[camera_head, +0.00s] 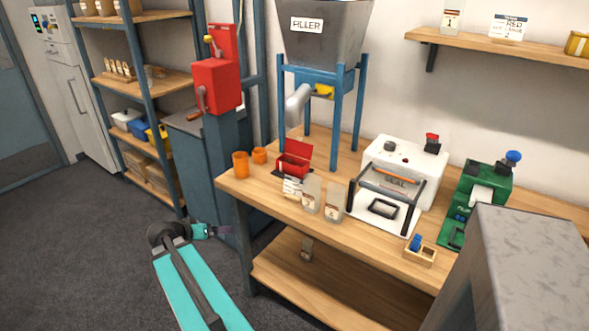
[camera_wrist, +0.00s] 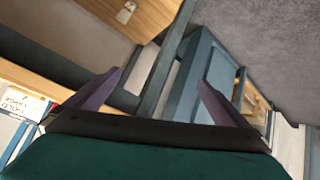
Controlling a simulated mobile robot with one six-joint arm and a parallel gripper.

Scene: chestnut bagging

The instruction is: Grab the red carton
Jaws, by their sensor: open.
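The red carton (camera_head: 294,158) stands on the wooden workbench under the filler spout, with its red lid flap raised. My gripper (camera_head: 228,231) is in front of the bench, lower than its top and to the left of the carton, well apart from it. In the wrist view my gripper (camera_wrist: 156,90) shows two purple fingers spread wide with nothing between them. I cannot make out the carton in the wrist view.
The workbench (camera_head: 236,189) also holds orange cups (camera_head: 240,164), clear pouches (camera_head: 333,201), a white sealer (camera_head: 405,165) and a green machine (camera_head: 482,195). A blue-legged filler (camera_head: 322,40) stands behind the carton. Open floor (camera_head: 80,255) lies to the left.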

